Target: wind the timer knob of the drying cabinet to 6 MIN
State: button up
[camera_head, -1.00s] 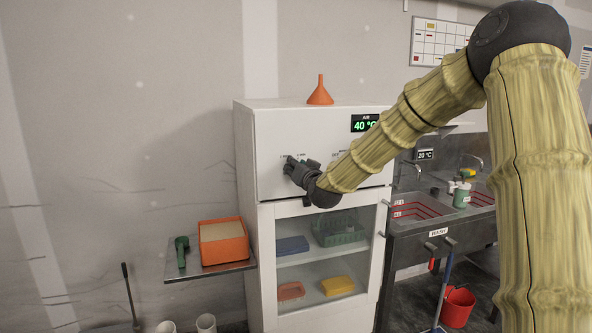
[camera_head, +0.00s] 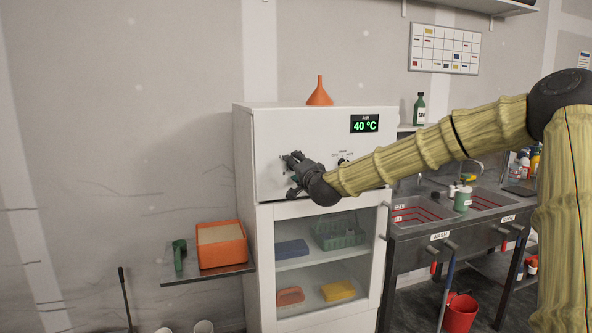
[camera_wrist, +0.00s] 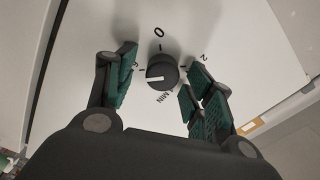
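The drying cabinet (camera_head: 258,225) is white and stands upright, with a green 40 °C display on its upper panel. In the wrist view the timer knob (camera_wrist: 162,72) is round and dark with a white pointer line. The dial shows 0 at the top, 2 at the right, a partly covered mark that looks like 6 at the left, and MIN below. The pointer points left, slightly downward, near that left mark. My gripper (camera_wrist: 163,68) is open, its green-padded fingers on either side of the knob with visible gaps. In the head view my gripper (camera_head: 294,166) covers the timer knob.
A second dark knob (camera_head: 342,161) sits further right on the panel, close above my forearm. An orange funnel (camera_head: 319,92) stands on the cabinet top. A shelf with an orange box (camera_head: 221,245) is at the left, and a sink bench (camera_head: 440,238) at the right.

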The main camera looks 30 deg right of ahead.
jog(key=shift+s+a, duration=0.1)
jog(key=v, duration=0.7)
jog(key=shift+s, duration=0.4)
jog(key=shift+a, duration=0.1)
jog(key=s+a+f+n+g+y, duration=0.1)
jog(key=s+a+f+n+g, duration=0.4)
jog(key=f, duration=1)
jog(key=s+a+f+n+y, duration=0.1)
jog(key=s+a+f+y, duration=0.15)
jog(key=a+f, duration=0.8)
jog(key=s+a+f+n+g+y, duration=0.1)
jog(key=s+a+f+n+g, duration=0.2)
jog(key=f, duration=1.5)
jog(key=s+a+f+n+g, duration=0.2)
jog(key=s+f, duration=0.5)
jog(key=s, duration=0.1)
jog(key=s+a+f+n+g, duration=0.1)
jog(key=s+a+f+g, duration=0.15)
jog(key=s+f, duration=0.55)
jog(key=s+a+f+n+g, duration=0.2)
jog(key=s+f, duration=0.2)
jog(key=s, duration=0.7)
jog(key=s+a+f+n+g, duration=0.1)
jog(key=s+f, duration=0.4)
jog(key=s, duration=0.6)
jog(key=shift+s+a+n+g, duration=0.25)
jog(key=shift+a+n+g, duration=0.15)
jog(key=shift+a+g, duration=0.45)
